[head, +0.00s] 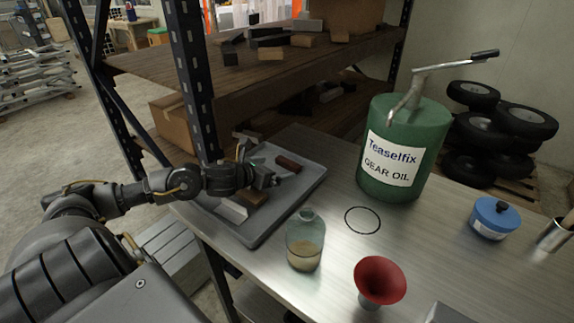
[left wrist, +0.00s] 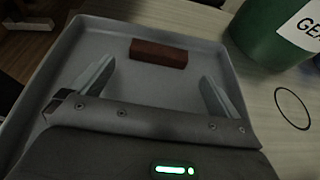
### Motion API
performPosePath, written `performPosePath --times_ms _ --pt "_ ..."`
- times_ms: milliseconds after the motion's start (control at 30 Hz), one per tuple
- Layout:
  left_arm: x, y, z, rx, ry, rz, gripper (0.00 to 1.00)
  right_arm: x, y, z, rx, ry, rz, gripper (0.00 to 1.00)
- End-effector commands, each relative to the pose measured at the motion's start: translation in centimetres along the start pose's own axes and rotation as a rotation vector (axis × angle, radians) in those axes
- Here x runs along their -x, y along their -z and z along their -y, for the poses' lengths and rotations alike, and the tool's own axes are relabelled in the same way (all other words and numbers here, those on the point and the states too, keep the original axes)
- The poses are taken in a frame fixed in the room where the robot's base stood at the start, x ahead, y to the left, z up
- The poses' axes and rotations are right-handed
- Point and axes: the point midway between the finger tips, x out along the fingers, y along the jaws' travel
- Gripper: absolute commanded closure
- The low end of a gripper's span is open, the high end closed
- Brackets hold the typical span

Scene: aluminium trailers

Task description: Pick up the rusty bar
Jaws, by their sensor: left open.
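The rusty bar (head: 288,164) is a short red-brown block lying in the grey tray (head: 262,232) on the bench. In the left wrist view the bar (left wrist: 159,53) lies flat near the tray's far side, ahead of the fingers. My left gripper (head: 268,180) is over the tray, just short of the bar. In the left wrist view its two fingers (left wrist: 160,82) are apart, with nothing between them. A pale metal bar (head: 232,211) and a brown block (head: 252,196) also lie in the tray, partly hidden under my gripper. My right gripper is not in view.
A green gear oil can (head: 405,150) with a pump lever stands right of the tray. A glass bottle (head: 305,240), a red funnel (head: 380,281) and a blue tin (head: 494,218) stand on the bench. A shelf post (head: 193,80) rises close behind my left arm.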

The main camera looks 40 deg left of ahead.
Motion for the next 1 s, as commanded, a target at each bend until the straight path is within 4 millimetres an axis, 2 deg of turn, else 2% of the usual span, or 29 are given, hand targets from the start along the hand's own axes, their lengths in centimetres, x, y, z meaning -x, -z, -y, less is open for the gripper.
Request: performPosePath --times_ms 233,500,600,867,1000 --pt "-0.6 -0.2 -0.1 0.003 -0.001 0.003 0.0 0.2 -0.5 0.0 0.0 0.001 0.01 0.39" --pt "-4.3 -0.4 -0.2 0.003 -0.001 0.003 0.0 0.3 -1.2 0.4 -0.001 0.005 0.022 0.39" --pt "-5.0 -0.4 -0.2 0.002 -0.001 0.002 0.0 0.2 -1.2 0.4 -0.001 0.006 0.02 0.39" --pt "-5.2 -0.3 -0.2 -0.001 0.0 0.0 0.0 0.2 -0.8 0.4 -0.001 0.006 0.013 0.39" --pt "-5.2 -0.3 -0.2 0.0 0.0 0.0 0.17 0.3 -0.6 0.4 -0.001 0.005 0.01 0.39"
